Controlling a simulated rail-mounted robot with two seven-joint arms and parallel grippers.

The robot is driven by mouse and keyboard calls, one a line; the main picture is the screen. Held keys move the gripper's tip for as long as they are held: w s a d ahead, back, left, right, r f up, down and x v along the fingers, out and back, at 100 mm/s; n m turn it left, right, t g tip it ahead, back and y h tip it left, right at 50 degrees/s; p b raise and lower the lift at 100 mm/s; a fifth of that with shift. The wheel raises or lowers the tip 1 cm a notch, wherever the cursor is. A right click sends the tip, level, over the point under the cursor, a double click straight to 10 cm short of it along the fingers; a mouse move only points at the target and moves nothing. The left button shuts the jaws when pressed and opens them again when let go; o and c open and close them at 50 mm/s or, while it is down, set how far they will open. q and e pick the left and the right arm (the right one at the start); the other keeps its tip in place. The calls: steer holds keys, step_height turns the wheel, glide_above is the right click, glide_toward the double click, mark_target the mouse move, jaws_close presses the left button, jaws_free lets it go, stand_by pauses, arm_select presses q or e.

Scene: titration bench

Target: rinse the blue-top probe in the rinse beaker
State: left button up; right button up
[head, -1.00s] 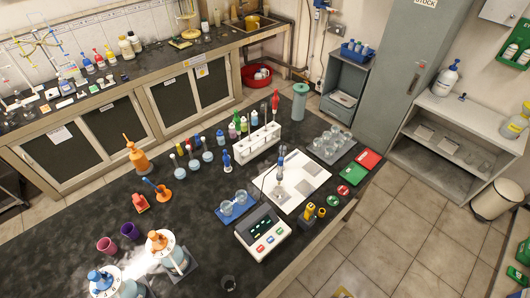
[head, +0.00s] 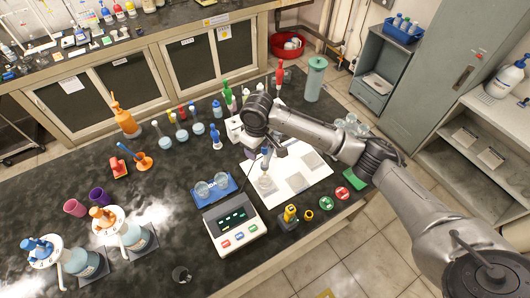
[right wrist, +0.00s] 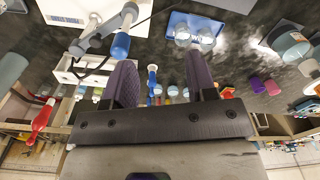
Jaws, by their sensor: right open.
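The blue-top probe (head: 266,151) hangs from a small holder over the white mat, with a clear beaker (head: 265,184) below it. Its blue body (right wrist: 120,46) also shows in the right wrist view, beyond the left finger and clear of the jaws. My right gripper (right wrist: 160,78) is open and empty. In the head view it is near the holder, mostly hidden by my wrist. Two clear beakers (head: 202,189) stand on a blue tray (head: 221,199) left of the mat; I cannot tell which is the rinse beaker. My left gripper is out of view.
A meter with a green display (head: 235,223) stands in front of the blue tray. A white rack (head: 234,130) and several blue-capped flasks stand behind. A yellow-topped item (head: 290,214) and green and red discs (head: 326,201) lie to the right. The bench's left middle is fairly clear.

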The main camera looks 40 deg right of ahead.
step_height(320, 180, up, 4)
steer(key=m, duration=0.2)
glide_above(265, 161)
steer(key=f, duration=1.1)
steer(key=shift+w+d+p, duration=0.2)
steer(key=shift+p, duration=0.15)
steer(key=shift+f, duration=0.8)
steer(key=shift+c, duration=0.2)
jaws_close()
